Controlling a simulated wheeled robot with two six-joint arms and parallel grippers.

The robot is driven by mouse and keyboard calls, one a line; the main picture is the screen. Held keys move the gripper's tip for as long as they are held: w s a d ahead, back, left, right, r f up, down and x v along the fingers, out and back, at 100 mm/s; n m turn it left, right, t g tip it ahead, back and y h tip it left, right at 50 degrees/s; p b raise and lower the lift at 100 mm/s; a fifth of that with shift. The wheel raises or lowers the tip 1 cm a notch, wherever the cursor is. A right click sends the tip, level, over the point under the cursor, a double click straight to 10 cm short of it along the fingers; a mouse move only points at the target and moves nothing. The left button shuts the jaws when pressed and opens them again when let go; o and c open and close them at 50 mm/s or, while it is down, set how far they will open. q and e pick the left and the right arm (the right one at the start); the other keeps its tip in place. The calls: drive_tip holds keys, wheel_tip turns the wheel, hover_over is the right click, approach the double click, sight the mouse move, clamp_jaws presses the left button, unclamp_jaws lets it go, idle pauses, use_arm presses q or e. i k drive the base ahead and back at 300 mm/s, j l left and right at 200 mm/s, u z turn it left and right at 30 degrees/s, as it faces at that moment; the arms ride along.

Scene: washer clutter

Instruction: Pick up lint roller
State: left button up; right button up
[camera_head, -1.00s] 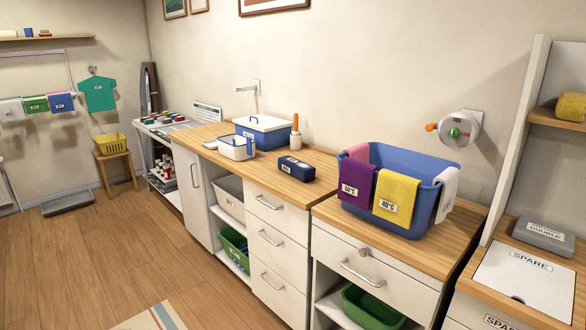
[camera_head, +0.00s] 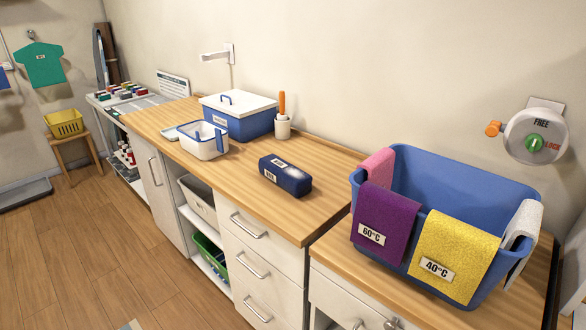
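An upright item with an orange handle (camera_head: 282,103) stands in a small white holder (camera_head: 282,127) at the back of the wooden counter, near the wall. It looks like the lint roller in its cup, but no label shows on it. It is just right of a blue box with a white lid (camera_head: 240,120). Neither of my grippers is in view.
A dark blue labelled case (camera_head: 285,175) and a white scoop container (camera_head: 203,139) stand on the counter (camera_head: 225,182). A blue basket (camera_head: 400,178) with coloured cloths is at right. A wall dial (camera_head: 535,136) is above it. Floor (camera_head: 75,250) is open at left.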

sight(282, 116)
drive_tip(key=z, duration=0.4)
drive_tip(key=i+j+z, duration=0.15)
drive_tip(key=j+z, duration=0.25)
drive_tip(key=i+j+z, duration=0.1)
drive_tip(key=j+z, duration=0.15)
drive_tip(key=z, duration=0.2)
drive_tip(key=j+z, duration=0.85)
drive_tip(key=i+l, duration=0.05)
drive_tip(key=l, duration=0.05)
